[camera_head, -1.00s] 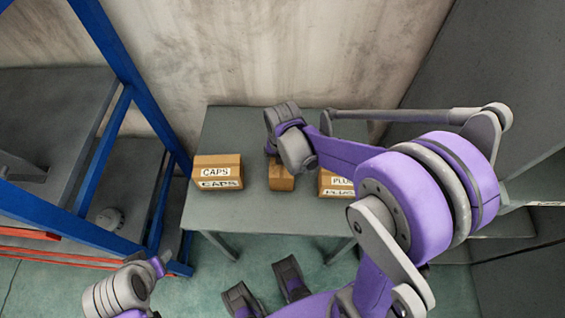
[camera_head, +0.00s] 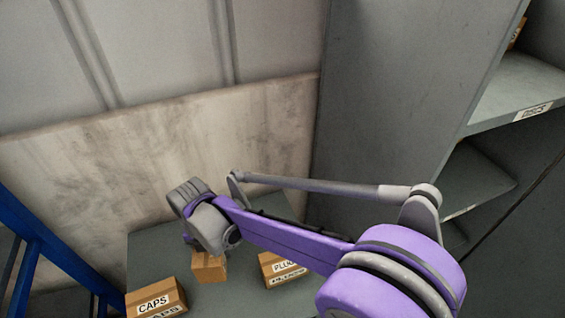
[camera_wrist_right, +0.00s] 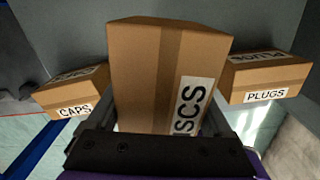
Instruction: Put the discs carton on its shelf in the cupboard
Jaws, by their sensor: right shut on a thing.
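The discs carton (camera_head: 209,268) is a brown box among others at the grey table. In the right wrist view the carton (camera_wrist_right: 142,75) stands large between the fingers, its label partly hidden and reading "SCS". My right gripper (camera_head: 207,248) is shut on it from above. I cannot tell whether the carton touches the table. The grey cupboard (camera_head: 400,100) is at the right. Its shelf (camera_head: 512,92) with a label that seems to read DISCS is at the upper right and looks bare where visible. My left gripper is out of view.
The caps carton (camera_head: 155,300) is left of the discs carton and the plugs carton (camera_head: 280,268) is right of it, both on the table (camera_head: 150,255). A blue rack frame (camera_head: 45,250) is at the left. Another brown box (camera_head: 517,33) sits higher in the cupboard.

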